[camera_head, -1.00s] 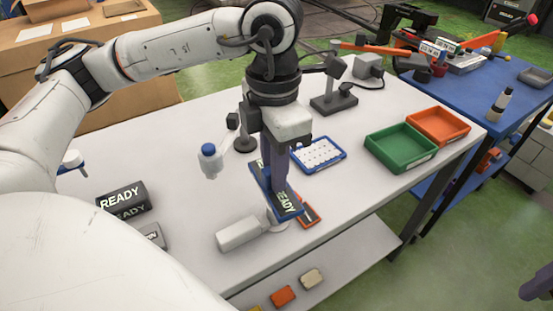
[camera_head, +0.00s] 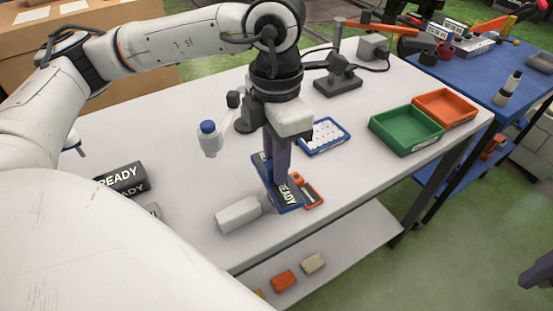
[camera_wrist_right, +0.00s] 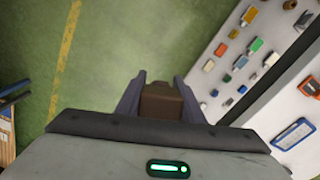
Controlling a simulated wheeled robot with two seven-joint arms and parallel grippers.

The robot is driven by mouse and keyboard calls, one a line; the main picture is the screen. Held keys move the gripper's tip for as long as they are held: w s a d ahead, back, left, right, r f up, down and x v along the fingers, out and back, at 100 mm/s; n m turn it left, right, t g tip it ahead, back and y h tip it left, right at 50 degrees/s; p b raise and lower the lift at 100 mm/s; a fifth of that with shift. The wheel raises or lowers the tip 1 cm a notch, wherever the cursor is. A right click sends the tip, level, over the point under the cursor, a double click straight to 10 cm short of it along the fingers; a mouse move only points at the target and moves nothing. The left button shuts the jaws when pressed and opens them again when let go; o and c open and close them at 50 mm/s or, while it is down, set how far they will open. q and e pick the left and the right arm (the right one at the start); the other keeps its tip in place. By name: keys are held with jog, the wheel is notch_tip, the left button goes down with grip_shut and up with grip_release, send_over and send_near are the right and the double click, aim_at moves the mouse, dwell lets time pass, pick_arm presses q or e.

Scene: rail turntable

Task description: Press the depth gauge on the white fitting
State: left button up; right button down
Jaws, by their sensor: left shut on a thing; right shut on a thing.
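A white, block-like cylindrical piece (camera_head: 238,214), likely the white fitting, lies on the bench just left of the gauge. The gauge hides its right end, and I cannot tell whether they touch. My right gripper (camera_wrist_right: 160,100) is shut on a brown block (camera_wrist_right: 161,102), over green floor; part of it shows in the head view's lower right (camera_head: 538,277).
An orange device (camera_head: 310,190) lies partly behind the gauge. A blue-edged white tray (camera_head: 325,135), a green bin (camera_head: 406,128) and an orange bin (camera_head: 444,106) stand farther right.

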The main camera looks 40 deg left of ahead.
pick_arm(q)
jog(key=shift+f+b, duration=0.5)
pick_arm(e)
jog(key=shift+f, duration=0.5)
pick_arm(q)
jog(key=shift+f+b, duration=0.1)
jog(key=shift+b, duration=0.2)
pick_arm(e)
jog(key=shift+f, duration=0.25)
dwell(1.2)
